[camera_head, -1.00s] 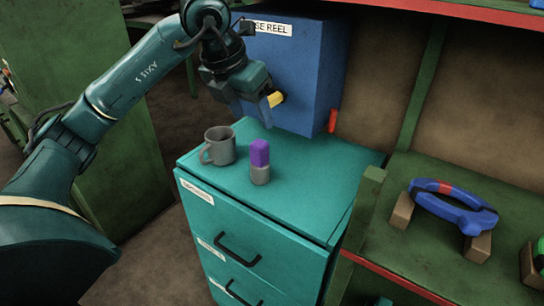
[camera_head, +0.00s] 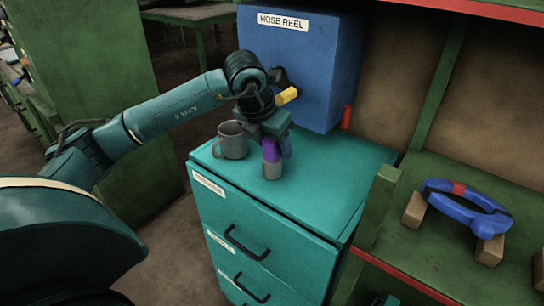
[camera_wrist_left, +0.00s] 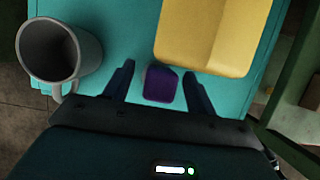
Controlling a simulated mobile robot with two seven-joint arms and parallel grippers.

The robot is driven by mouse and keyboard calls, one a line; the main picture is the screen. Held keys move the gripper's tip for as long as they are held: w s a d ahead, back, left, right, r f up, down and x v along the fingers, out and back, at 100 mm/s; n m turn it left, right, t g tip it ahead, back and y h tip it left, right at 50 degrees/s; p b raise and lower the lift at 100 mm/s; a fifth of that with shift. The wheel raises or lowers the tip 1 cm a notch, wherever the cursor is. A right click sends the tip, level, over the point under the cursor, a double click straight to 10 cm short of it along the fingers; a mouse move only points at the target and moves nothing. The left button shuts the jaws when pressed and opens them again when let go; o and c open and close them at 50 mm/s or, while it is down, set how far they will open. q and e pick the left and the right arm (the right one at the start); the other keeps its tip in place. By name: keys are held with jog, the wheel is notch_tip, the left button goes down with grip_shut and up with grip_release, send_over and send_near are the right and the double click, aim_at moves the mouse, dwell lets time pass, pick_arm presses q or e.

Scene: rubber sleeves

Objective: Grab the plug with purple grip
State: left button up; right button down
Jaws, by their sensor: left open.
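The plug with the purple grip (camera_head: 271,151) stands upright on the teal drawer cabinet (camera_head: 325,180), its grey lower part (camera_head: 272,171) showing below. My left gripper (camera_head: 276,148) is right over it, pointing down, with fingers on either side of the purple grip. In the left wrist view the purple top (camera_wrist_left: 160,85) sits between the two open fingers (camera_wrist_left: 159,88), with a visible gap near the right one. Part of the purple grip is hidden by the fingers in the head view. My right gripper is not in view.
A grey mug (camera_head: 232,140) stands close left of the plug; it also shows in the left wrist view (camera_wrist_left: 58,50). A blue hose reel box (camera_head: 310,70) with a yellow part (camera_head: 287,96) is behind. A shelf at right holds a blue ring-shaped object (camera_head: 465,203) on wooden blocks.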

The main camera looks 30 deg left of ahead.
pick_arm(q)
jog(key=shift+w+f, duration=0.3)
jog(key=shift+f, duration=0.3)
jog(key=shift+c, duration=0.6)
jog(key=c, duration=1.1)
jog(key=shift+r, duration=0.1)
jog(key=shift+r, duration=0.1)
